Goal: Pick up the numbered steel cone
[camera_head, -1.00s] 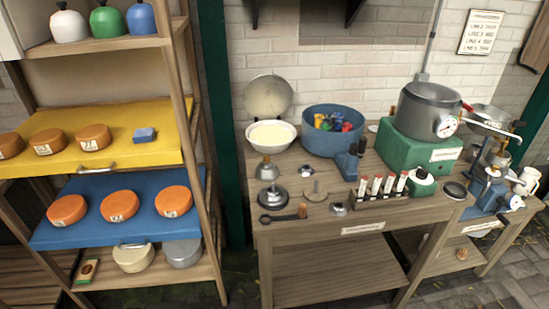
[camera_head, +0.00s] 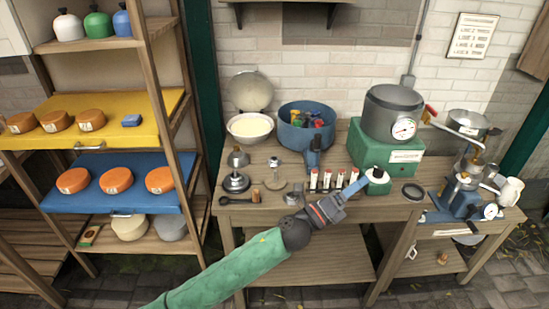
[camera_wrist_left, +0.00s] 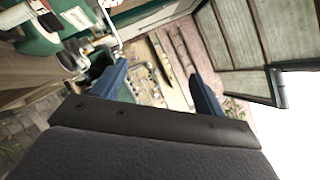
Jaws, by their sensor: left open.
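A small grey steel cone-shaped piece (camera_head: 238,157) stands at the left of the wooden table, behind a steel disc with a knob (camera_head: 235,182). I cannot make out a number on it, so I cannot tell whether it is the numbered cone. My right gripper is not in view.
A blue tub (camera_head: 305,139), a white bowl (camera_head: 249,133) and a green-based pressure pot (camera_head: 385,153) stand along the back. A rack of red-capped tubes (camera_head: 327,181) is near my left gripper. A shelf of orange cheeses (camera_head: 117,181) is at left.

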